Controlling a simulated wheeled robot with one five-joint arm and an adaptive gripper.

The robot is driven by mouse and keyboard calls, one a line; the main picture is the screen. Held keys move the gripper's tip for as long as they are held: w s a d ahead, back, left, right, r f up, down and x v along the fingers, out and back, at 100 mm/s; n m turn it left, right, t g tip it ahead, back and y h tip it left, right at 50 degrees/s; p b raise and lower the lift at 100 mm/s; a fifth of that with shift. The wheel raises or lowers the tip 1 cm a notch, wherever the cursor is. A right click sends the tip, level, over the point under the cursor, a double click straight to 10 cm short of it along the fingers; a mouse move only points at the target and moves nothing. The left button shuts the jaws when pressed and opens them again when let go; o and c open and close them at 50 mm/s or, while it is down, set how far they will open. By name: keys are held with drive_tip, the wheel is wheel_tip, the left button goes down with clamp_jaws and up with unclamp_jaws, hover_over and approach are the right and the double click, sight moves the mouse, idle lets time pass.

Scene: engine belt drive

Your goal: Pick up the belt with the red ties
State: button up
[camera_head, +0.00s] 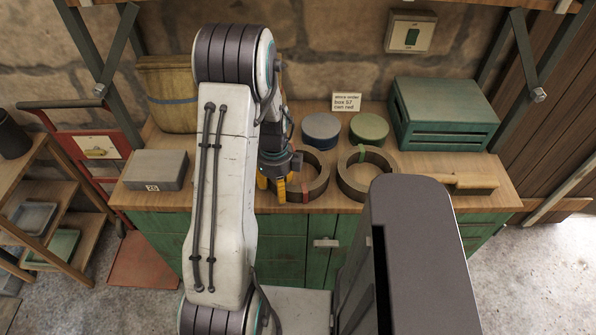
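The belt with the red tie (321,185) is a dark brown ring on the wooden bench top, left of the middle. A small red mark shows on its front wall. A second brown belt (383,188) with a green tie lies just to its right. My gripper (273,186) points down at the left side of the red-tied belt. Its yellow fingertips overlap or stand beside the belt's left wall. The wrist hides part of that belt, and I cannot tell whether the fingers touch or grip it.
Behind the belts stand a blue round tin (321,130), a green round tin (369,129) and a note card (346,102). A green crate (445,115) is at the back right, a grey box (155,170) at the left. A wooden block (470,183) lies right.

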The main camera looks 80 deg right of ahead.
drive_tip(key=c, duration=0.8)
drive_tip(key=shift+r, duration=0.15)
drive_tip(key=shift+c, duration=0.2)
